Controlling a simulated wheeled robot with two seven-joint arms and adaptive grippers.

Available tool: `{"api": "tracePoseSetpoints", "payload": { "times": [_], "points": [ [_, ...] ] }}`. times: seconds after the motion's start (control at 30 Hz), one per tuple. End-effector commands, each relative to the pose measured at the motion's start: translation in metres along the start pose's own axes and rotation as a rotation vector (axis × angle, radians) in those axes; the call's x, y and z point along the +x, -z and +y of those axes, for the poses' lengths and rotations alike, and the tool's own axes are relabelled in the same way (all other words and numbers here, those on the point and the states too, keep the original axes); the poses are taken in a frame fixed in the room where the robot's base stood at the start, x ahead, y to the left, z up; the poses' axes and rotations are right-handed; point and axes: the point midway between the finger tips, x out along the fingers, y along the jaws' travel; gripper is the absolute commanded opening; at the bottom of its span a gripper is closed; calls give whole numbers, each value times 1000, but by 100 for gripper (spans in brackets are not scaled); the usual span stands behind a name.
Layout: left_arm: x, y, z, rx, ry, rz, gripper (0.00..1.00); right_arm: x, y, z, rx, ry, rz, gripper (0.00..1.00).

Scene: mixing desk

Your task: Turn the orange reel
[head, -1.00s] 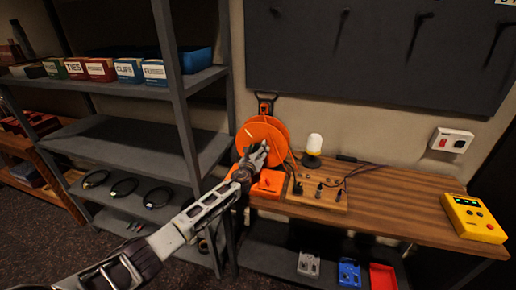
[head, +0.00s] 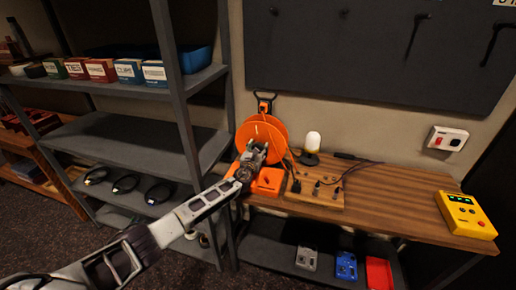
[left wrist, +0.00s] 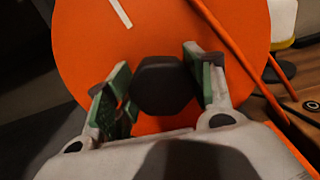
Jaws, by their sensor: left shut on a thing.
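The orange reel (head: 268,130) is upright on its orange base (head: 268,181) at the left end of the wooden desk. My left gripper (head: 257,151) is in front of the reel's face and covers part of it. In the left wrist view the reel's face (left wrist: 165,30) fills the upper middle, with a white stripe near the top. A dark, faceted knob (left wrist: 162,84) stands out from the face between my left gripper's (left wrist: 160,82) two green-padded fingers. The gripper is shut on this knob. My right gripper is not in view.
An orange cable runs off the reel's right side. A wooden board with dark plugs (head: 316,193) and a white-topped lamp (head: 311,146) are close on the right. A grey shelf post (head: 183,110) stands left. The desk's middle right is clear.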

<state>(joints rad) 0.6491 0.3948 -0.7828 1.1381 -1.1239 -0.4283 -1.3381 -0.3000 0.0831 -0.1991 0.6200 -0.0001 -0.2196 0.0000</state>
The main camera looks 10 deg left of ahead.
Motion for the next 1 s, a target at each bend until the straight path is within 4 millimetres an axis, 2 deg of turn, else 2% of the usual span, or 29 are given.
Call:
{"api": "tracePoseSetpoints", "payload": {
  "times": [0.23, 0.27, 0.4, 0.67, 0.77, 1.0],
  "points": [
    [-1, 3, 0, 0, 1, 3, 11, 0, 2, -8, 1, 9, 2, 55],
    [-1, 3, 0, 0, 1, 3, 56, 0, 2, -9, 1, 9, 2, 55],
    [0, 2, 0, -1, 1, 2, 74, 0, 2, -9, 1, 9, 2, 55],
    [0, 1, 0, -1, 0, 1, 75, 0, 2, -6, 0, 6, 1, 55],
    [0, 1, 0, -1, 0, 1, 75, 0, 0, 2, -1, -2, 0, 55],
    [-5, 0, 0, -2, 0, 0, 75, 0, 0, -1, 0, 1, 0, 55]
  ]
}}
